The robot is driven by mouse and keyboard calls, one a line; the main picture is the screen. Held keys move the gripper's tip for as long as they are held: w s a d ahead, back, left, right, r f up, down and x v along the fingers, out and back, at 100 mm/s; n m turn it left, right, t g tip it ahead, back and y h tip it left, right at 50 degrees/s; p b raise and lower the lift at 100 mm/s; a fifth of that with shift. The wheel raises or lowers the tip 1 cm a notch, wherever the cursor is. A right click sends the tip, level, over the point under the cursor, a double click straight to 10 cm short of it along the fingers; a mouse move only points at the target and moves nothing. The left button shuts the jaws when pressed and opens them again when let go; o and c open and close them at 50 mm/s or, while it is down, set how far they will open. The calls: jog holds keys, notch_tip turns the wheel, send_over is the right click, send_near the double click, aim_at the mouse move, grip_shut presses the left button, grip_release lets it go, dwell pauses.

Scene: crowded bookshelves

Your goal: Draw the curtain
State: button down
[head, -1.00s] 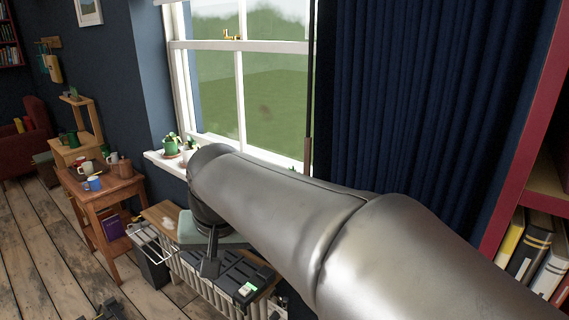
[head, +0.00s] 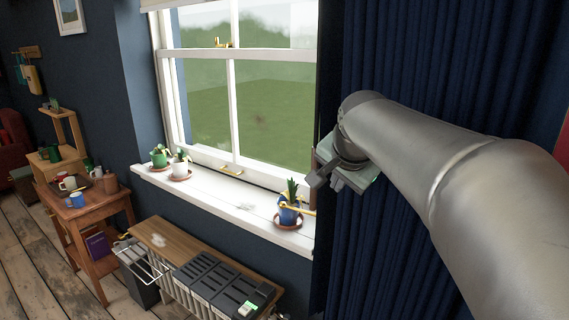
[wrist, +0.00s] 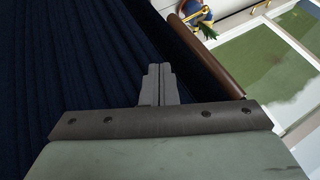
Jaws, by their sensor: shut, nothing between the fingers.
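The dark blue curtain (head: 430,60) hangs in folds at the right side of the window, bunched there, and leaves most of the glass uncovered. It fills the left of the wrist view (wrist: 50,60). A brown wooden rod (wrist: 205,55) runs along the curtain's window-side edge, to the right of my fingers in the wrist view. My gripper (head: 316,178) is at that edge, in front of the curtain and above the sill's right end. Its fingers (wrist: 158,85) are shut and empty, apart from the rod in the wrist picture. In the head view the gripper partly hides the rod.
The white window sill (head: 225,198) carries a blue pot with a plant (head: 290,210), a green pot (head: 159,157) and a white pot (head: 180,165). Below stand a wooden-topped radiator (head: 165,240) and black boxes (head: 215,280). A side table with mugs (head: 85,205) is at left.

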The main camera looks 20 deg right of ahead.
jog(key=shift+w+a+f+p, duration=0.2)
jog(key=shift+w+p, duration=0.1)
jog(key=shift+w, duration=0.45)
jog(key=shift+w+a+f+p, duration=0.15)
jog(key=shift+w+a+p, duration=0.1)
jog(key=shift+w, duration=0.55)
jog(key=shift+w+a+f+p, duration=0.2)
jog(key=shift+w+p, duration=0.1)
jog(key=shift+w, duration=0.45)
